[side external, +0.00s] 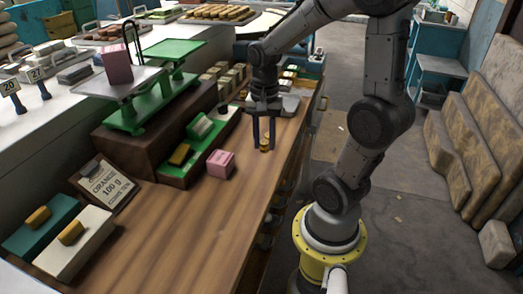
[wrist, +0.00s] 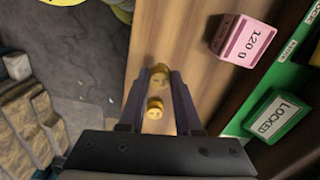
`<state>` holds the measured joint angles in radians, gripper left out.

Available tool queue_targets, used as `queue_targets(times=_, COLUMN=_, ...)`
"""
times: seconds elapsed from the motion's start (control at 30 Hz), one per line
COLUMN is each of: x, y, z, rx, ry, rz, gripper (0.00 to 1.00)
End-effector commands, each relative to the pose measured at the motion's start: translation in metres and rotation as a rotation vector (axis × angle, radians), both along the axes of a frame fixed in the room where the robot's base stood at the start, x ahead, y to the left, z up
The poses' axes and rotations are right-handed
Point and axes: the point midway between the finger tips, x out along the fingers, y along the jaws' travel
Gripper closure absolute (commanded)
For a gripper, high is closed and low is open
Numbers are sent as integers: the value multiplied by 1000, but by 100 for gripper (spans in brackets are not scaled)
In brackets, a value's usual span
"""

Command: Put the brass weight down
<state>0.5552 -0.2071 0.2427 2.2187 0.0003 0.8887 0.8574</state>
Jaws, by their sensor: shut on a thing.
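The brass weight (side external: 264,146) is small and gold-coloured. It is between the fingertips of my gripper (side external: 264,138), low over the right edge of the wooden counter (side external: 200,220). In the wrist view, brass (wrist: 160,76) shows between the finger ends, with a second round brass part (wrist: 154,109) nearer the palm. I cannot tell whether these are one piece. My gripper points down and is shut on the weight. Whether the weight's base touches the wood is not clear.
A pink block marked 120 g (side external: 220,164) stands left of my gripper, beside a green tray (side external: 178,172) with blocks. A green balance scale (side external: 140,112) with a pink block stands behind at left. A sign (side external: 104,185) leans at left.

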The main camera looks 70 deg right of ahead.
Motion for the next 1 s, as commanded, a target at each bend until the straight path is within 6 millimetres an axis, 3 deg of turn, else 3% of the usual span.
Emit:
queue_targets(times=0.17, x=8, y=-5, z=-10, rx=0, ry=0, rz=0, gripper=100)
queue_targets(times=0.4, x=9, y=-6, z=-40, rx=1, ry=1, rz=0, gripper=100)
queue_targets(times=0.87, x=9, y=-6, z=-47, rx=0, ry=0, rz=0, gripper=100)
queue_targets(times=0.9, x=9, y=-6, z=-46, rx=0, ry=-1, rz=0, gripper=60)
queue_targets(times=1.0, x=9, y=-6, z=-46, rx=-1, ry=-1, rz=0, gripper=42)
